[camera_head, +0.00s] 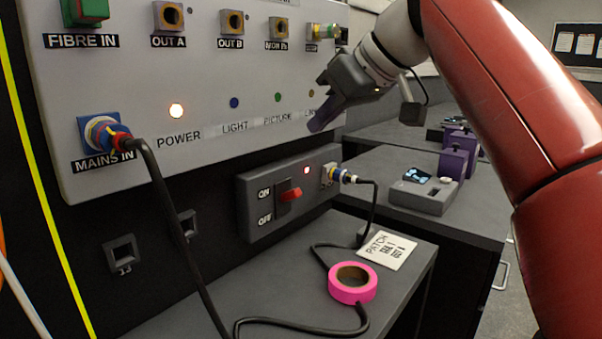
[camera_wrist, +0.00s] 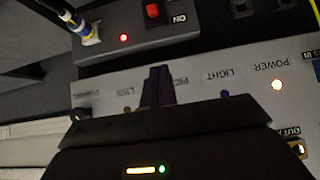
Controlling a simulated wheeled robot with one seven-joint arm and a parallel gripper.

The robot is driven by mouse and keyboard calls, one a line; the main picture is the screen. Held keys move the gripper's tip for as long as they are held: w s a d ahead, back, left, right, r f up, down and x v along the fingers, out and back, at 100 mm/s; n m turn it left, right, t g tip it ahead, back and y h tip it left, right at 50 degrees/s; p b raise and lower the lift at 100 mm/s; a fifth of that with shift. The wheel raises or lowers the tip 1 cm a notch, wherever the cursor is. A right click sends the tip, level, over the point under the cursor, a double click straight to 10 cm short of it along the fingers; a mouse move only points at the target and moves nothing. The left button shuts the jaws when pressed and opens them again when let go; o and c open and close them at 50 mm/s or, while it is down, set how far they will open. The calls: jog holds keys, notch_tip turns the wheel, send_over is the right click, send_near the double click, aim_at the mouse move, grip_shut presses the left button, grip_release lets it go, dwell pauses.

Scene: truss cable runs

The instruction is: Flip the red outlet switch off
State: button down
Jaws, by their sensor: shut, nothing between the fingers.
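The red outlet switch (camera_head: 291,195) is a small lever on a grey outlet box (camera_head: 255,231), beside the ON label (camera_head: 264,193) and above the level of the OFF label (camera_head: 265,219). A red lamp (camera_head: 306,170) on the box is lit. The switch also shows at the top edge of the wrist view (camera_wrist: 152,11), upside down, with ON beside it. My gripper (camera_head: 318,124) has its purple fingers shut and empty, up and right of the switch, in front of the panel's lower right part. The fingertips (camera_wrist: 158,72) show apart from the switch in the wrist view.
A yellow-blue plug (camera_head: 338,175) with a black cable sits right of the switch. The big panel (camera_head: 200,90) has a lit POWER lamp (camera_head: 176,110) and a MAINS IN plug (camera_head: 105,134). Pink tape (camera_head: 352,291) and a PATCH card (camera_head: 387,249) lie on the desk below.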

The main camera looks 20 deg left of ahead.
aim_at(279, 166)
jog(key=x, duration=1)
jog(key=shift+s+d+f, duration=0.1)
jog(key=shift+d, duration=0.05)
jog(key=shift+s+d+f+b, duration=0.2)
jog(key=shift+d+f+b, duration=0.6)
jog(key=shift+f, duration=0.2)
jog(key=shift+d+f, duration=0.2)
jog(key=shift+f, duration=0.25)
jog(key=shift+f+b, duration=0.1)
jog(key=shift+b, duration=0.2)
jog(key=shift+d+f+b, duration=0.1)
jog(key=shift+b, duration=0.2)
jog(key=shift+s+d+y+b, duration=0.1)
jog(key=shift+y+b, duration=0.2)
